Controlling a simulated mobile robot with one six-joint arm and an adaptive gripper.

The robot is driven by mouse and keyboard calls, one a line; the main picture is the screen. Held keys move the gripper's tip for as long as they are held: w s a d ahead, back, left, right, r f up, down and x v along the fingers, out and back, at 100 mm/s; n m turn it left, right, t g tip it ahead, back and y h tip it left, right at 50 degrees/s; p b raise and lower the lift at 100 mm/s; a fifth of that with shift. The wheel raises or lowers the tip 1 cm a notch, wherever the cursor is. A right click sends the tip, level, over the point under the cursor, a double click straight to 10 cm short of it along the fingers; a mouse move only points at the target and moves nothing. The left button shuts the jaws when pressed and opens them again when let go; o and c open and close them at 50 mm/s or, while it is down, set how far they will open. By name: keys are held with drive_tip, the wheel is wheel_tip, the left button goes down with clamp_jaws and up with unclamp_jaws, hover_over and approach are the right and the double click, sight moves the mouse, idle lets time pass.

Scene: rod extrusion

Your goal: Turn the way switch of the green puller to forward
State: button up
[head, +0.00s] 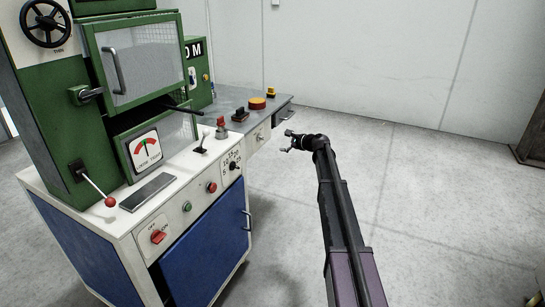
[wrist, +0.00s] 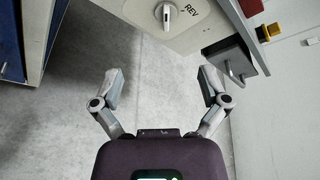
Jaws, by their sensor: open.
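The way switch (wrist: 166,14) shows at the top of the wrist view as a pale round knob on a light front plate, with the label REV beside it on the right. The other label is out of frame, and I cannot tell for sure which way the knob points. In the head view the switch (head: 260,137) is small on the front of the grey-topped unit (head: 228,101); a green cabinet (head: 198,72) stands behind. My gripper (head: 287,141) is open and empty, to the right of the switch. In the wrist view my gripper (wrist: 160,78) is below the plate, apart from it.
A dark handle block (wrist: 235,62) juts out right of the plate. A yellow and red button (head: 271,92) sits on the unit top. The green machine on a white and blue cabinet (head: 206,240) stands at left. The floor (head: 430,190) at right is clear.

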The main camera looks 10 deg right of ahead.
drive_tip(key=s+a+r+n+g+h+p, duration=0.1)
drive_tip(key=s+a+n+p, duration=0.3)
drive_tip(key=s, duration=0.5)
drive_tip(key=s+a+r+n+g+p, duration=0.2)
drive_tip(key=s+a+n+g+p, duration=0.2)
drive_tip(key=s, duration=0.5)
drive_tip(key=shift+s+a+r+n+g+h+p, duration=0.15)
drive_tip(key=shift+a+n+g+h+p, duration=0.2)
drive_tip(key=shift+p, duration=0.55)
drive_tip(key=shift+d, duration=0.1)
drive_tip(key=s+f+n+g+h, duration=0.3)
drive_tip(key=s+n+h, duration=0.15)
drive_tip(key=s, duration=1.15)
drive_tip(key=s+f+n+g+h, duration=0.3)
drive_tip(key=s+n, duration=0.2)
drive_tip(key=s, duration=1.2)
wheel_tip(320, 180, up, 17)
drive_tip(key=w+p, duration=0.1)
drive_tip(key=p, duration=1.6)
drive_tip(key=shift+d, duration=0.4)
